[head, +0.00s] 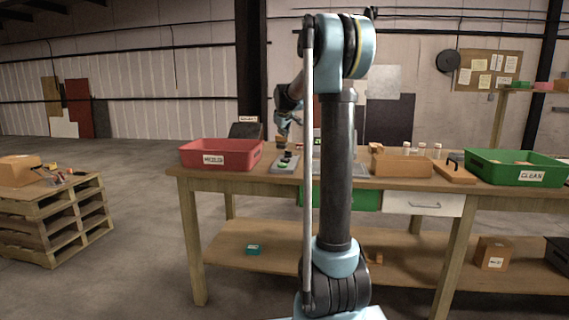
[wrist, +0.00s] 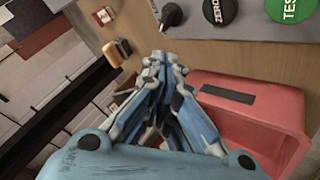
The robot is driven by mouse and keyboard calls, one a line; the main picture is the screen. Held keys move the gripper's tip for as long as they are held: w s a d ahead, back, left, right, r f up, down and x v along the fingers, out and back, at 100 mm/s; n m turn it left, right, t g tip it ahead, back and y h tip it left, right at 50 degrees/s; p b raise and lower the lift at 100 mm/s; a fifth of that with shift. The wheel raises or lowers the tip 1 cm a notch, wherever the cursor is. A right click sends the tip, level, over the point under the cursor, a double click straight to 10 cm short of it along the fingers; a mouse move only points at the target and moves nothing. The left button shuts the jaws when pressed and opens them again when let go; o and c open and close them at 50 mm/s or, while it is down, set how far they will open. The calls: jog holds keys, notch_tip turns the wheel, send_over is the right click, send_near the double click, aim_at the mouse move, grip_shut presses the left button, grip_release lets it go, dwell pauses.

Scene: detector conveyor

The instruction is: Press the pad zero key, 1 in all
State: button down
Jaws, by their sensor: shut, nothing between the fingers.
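The zero key (wrist: 220,10) is a round black button marked ZERO, at the top of the wrist view, partly cut by the frame edge. It sits on a grey pad (wrist: 240,55) between a black knob (wrist: 171,14) and a green TEST key (wrist: 290,9). My gripper (wrist: 166,60) is shut and empty. Its tips appear below and left of the zero key in the wrist view, apart from it in the picture; their height above the pad is unclear. In the head view the pad (head: 285,165) lies on the bench, and my gripper (head: 284,138) is small above it.
A wooden box (head: 400,166) and a green CLEAN bin (head: 515,174) stand to the right. My arm hides part of the bench middle.

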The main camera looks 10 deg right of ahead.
jog(key=shift+f, duration=0.15)
jog(key=shift+f, duration=4.25)
jog(key=shift+s+f, duration=0.1)
jog(key=shift+f, duration=0.7)
jog(key=shift+r, duration=0.85)
jog(key=shift+r, duration=2.55)
